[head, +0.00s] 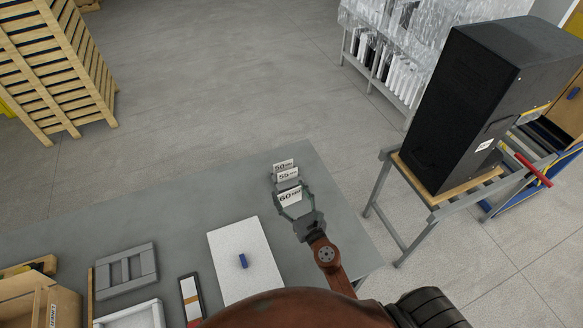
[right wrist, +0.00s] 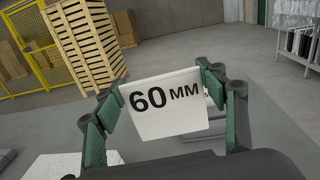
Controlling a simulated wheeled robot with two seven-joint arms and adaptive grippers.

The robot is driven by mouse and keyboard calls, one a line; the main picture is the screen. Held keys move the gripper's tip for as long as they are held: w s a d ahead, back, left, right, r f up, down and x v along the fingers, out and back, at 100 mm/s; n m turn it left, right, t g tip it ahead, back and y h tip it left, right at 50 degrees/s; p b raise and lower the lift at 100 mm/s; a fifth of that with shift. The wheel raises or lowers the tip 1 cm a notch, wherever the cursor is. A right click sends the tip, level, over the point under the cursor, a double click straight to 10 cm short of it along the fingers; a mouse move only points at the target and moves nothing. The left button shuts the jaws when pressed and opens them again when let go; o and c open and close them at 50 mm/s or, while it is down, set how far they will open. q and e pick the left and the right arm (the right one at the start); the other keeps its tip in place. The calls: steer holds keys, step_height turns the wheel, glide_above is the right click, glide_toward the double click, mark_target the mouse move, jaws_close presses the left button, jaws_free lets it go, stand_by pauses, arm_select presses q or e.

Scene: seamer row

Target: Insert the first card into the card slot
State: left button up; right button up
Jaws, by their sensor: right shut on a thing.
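A white card marked "60 MM" (head: 290,197) is between the fingers of my right gripper (head: 293,203), near the right part of the grey table. In the right wrist view the 60 MM card (right wrist: 165,104) faces the camera, slightly tilted, with the green finger pads at its two side edges. Just beyond it stand a card marked 55 (head: 288,175) and a card marked 50 (head: 283,164), one behind the other. What supports their lower edges is too small to tell. I cannot tell which thing is the card slot. My left gripper is not in view.
On the grey table (head: 190,215) lie a white sheet (head: 235,281) with a small blue block (head: 243,261), a grey slotted frame (head: 126,270), a white tray (head: 130,316) and a wooden box (head: 45,305). A black cabinet (head: 470,105) on a stand is at the right.

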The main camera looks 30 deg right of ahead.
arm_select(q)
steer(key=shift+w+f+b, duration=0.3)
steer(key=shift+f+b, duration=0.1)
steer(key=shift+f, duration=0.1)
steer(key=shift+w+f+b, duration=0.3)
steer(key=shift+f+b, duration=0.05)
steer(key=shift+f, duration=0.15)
arm_select(e)
steer(key=w+d+f, duration=0.1)
steer(key=w+d, duration=0.2)
steer(key=w, duration=0.3)
steer(key=w+d+m+h, duration=0.1)
steer(key=w+d, duration=0.2)
steer(key=w, duration=0.2)
steer(key=shift+w+d+f, duration=0.35)
steer(key=shift+f, duration=0.05)
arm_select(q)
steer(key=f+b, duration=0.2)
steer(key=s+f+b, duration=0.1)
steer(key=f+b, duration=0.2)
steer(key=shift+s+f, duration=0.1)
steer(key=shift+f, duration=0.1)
arm_select(e)
step_height(320, 180, down, 6)
steer(key=shift+r, duration=0.1)
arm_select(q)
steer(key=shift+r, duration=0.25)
arm_select(e)
steer(key=shift+s, duration=0.1)
